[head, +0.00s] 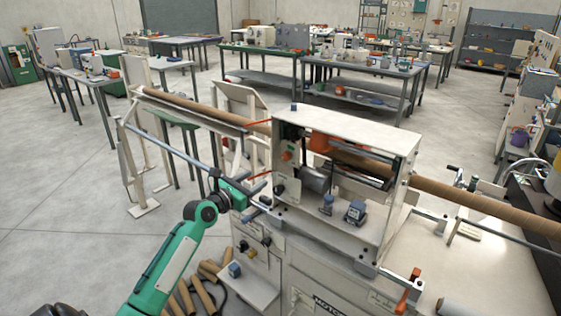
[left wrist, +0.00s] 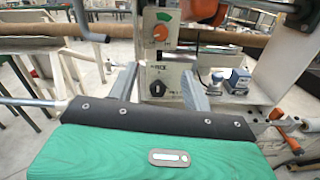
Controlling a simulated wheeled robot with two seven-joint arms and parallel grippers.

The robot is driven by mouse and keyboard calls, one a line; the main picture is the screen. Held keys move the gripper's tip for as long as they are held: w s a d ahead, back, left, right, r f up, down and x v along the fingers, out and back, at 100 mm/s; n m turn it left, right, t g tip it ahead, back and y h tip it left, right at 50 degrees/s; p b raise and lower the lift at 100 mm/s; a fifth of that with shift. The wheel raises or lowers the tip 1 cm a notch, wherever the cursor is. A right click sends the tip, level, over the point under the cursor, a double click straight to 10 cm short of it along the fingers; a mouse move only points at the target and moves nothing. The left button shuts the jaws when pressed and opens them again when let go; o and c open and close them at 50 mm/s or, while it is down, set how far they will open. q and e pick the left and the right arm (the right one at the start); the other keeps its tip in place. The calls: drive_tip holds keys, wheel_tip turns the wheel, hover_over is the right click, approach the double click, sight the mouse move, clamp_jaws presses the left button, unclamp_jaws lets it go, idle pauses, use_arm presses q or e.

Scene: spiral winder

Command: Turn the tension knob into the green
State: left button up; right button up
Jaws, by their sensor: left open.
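A black round knob (left wrist: 157,88) with a pale pointer mark sits on a white panel of the winder. It also shows in the head view (head: 279,189). Above it is a dial (left wrist: 160,30) with a green sector along its top and an orange part below. The lettering is too small to read for sure. My left gripper (left wrist: 158,82) is open, with its grey fingers on either side of the black knob in the picture. I cannot tell whether they touch it. In the head view the left gripper (head: 264,193) is at the winder's left face. My right gripper is not in view.
A long brown tube (head: 460,194) runs through the winder housing (head: 355,128). A metal bar (head: 165,144) passes left of it near my arm. Below are a box with more knobs (head: 252,246) and several loose cardboard tubes (head: 202,296). Open floor lies at left.

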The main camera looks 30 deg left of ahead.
use_arm(q)
drive_tip(key=r, duration=0.1)
drive_tip(key=p, duration=0.1)
approach(284, 158)
drive_tip(key=w, duration=0.6)
drive_tip(key=shift+w+d, duration=0.3)
drive_tip(key=shift+w, duration=0.7)
drive_tip(key=c, duration=1)
drive_tip(key=shift+o, duration=0.2)
